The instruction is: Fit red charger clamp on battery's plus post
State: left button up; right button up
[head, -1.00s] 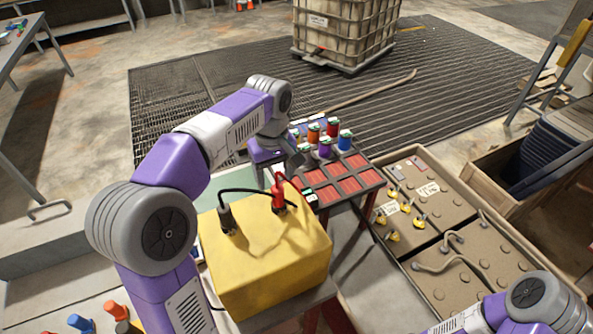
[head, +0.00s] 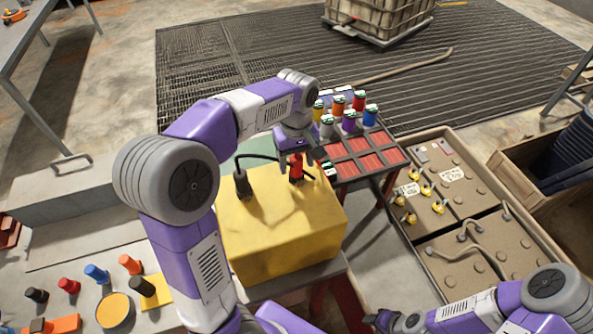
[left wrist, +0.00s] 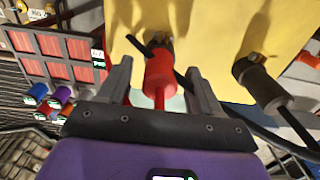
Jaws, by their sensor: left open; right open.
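The yellow battery (head: 280,235) stands on a stand in front of me. The red charger clamp (head: 296,168) stands at its far right post, its nose on or against that post; whether it grips the post I cannot tell. It also shows in the left wrist view (left wrist: 160,75). My left gripper (head: 293,152) is open just behind the clamp; in the left wrist view its fingers (left wrist: 160,82) stand on either side of the clamp with gaps. A black clamp (head: 242,183) stands on the other post. My right gripper (head: 388,321) is open at the bottom edge, partly cut off.
A rack with red compartments (head: 365,165) and several coloured cans stands right behind the battery. A brown tray (head: 455,200) with yellow-capped parts lies to the right. Coloured knobs (head: 97,273) stand on the bench at lower left. Black cable crosses the left wrist view at right.

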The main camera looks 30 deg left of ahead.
pick_arm(q)
grip_shut()
